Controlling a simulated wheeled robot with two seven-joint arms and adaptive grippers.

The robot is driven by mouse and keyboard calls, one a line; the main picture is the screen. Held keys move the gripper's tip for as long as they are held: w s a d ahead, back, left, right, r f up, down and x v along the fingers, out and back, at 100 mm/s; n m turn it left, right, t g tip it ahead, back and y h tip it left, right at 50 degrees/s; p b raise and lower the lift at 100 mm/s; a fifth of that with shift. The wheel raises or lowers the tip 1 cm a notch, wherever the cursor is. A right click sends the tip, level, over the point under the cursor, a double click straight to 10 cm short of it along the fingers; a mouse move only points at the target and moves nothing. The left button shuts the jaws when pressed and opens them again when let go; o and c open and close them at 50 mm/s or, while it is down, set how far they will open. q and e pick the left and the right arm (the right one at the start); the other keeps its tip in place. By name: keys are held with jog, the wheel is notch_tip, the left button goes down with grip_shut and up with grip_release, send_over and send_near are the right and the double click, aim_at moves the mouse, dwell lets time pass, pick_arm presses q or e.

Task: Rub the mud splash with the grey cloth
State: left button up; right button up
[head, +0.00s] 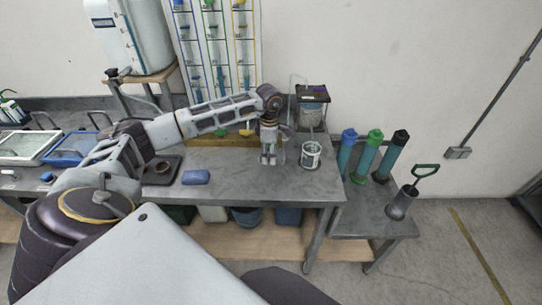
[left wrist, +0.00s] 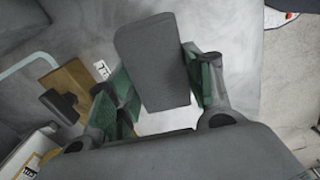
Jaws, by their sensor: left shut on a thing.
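My left gripper (head: 268,160) is over the right part of the grey table (head: 235,185), pointing down. In the left wrist view, the left gripper (left wrist: 163,90) is shut on a flat grey piece with rounded corners, which I take for the grey cloth (left wrist: 150,62). It sits between the green finger pads. In the head view the cloth is too small to tell from the fingers. I cannot make out the mud splash in either view; the gripper and cloth may hide it. My right gripper is not in view.
A whitish cup (head: 311,155) stands close right of the left gripper. A blue block (head: 195,177) and a dark tray (head: 160,170) lie to the left. A dark-topped container (head: 312,105) stands behind. Several coloured cylinders stand on a lower side table (head: 365,218).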

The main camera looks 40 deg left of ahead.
pick_arm(q)
jog(key=shift+r+p, duration=0.6)
jog(key=shift+r, duration=0.9)
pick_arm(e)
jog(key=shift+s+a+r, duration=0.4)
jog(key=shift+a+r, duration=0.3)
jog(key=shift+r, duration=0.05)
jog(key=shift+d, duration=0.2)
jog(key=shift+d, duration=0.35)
